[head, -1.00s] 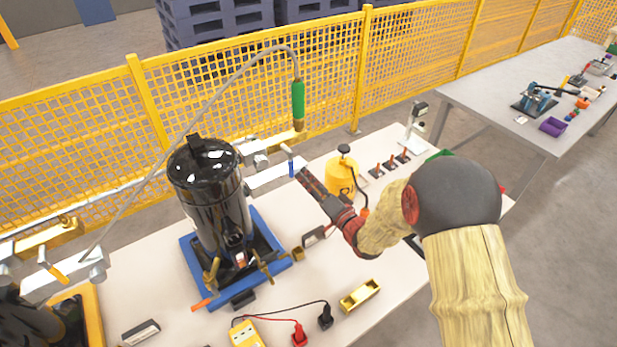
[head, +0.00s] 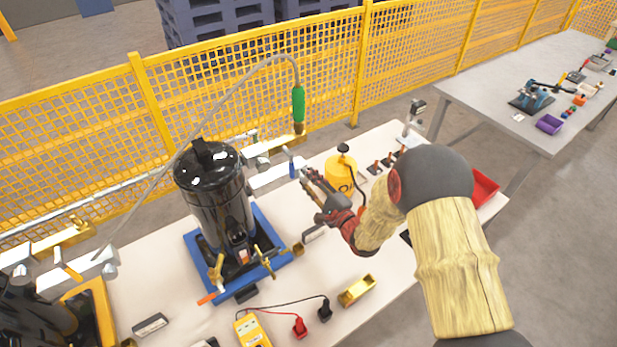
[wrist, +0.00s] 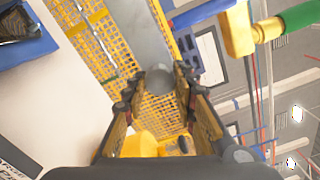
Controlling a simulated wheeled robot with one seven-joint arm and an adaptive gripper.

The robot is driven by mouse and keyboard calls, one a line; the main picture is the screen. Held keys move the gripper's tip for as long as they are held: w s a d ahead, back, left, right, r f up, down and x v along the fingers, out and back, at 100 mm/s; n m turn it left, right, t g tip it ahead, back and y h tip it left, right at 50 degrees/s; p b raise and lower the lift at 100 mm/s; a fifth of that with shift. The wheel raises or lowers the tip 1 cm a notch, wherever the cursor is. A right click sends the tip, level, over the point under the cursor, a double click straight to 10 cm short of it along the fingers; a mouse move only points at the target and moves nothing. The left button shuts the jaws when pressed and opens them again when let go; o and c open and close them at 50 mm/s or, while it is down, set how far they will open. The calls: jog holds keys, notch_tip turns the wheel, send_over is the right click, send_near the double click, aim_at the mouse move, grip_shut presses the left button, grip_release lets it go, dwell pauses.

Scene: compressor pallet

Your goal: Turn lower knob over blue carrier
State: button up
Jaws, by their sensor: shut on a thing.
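The blue carrier (head: 190,245) stands on the pale bench under a shiny black canister (head: 213,185). White valve bars with fittings sit beside the canister's top, and a small blue-handled lever (head: 292,168) is at their right end. My gripper (head: 308,177) is just right of that lever. In the wrist view its fingers (wrist: 157,88) close around a grey rounded knob (wrist: 159,78). The head view hides this contact. A corner of the blue carrier (wrist: 38,48) shows at the wrist view's upper left.
A yellow container (head: 341,170) stands close behind my gripper. A green-handled hose (head: 298,105) hangs above by a brass block. A yellow meter (head: 252,330) with leads and a brass tray (head: 357,291) lie in front. A yellow fence (head: 100,125) runs behind.

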jog(key=shift+f+m+p, duration=0.1)
jog(key=shift+m+p, duration=1.5)
jog(key=shift+m, duration=2.6)
jog(key=o, duration=1.2)
jog(key=shift+c, duration=0.2)
jog(key=v, duration=1.2)
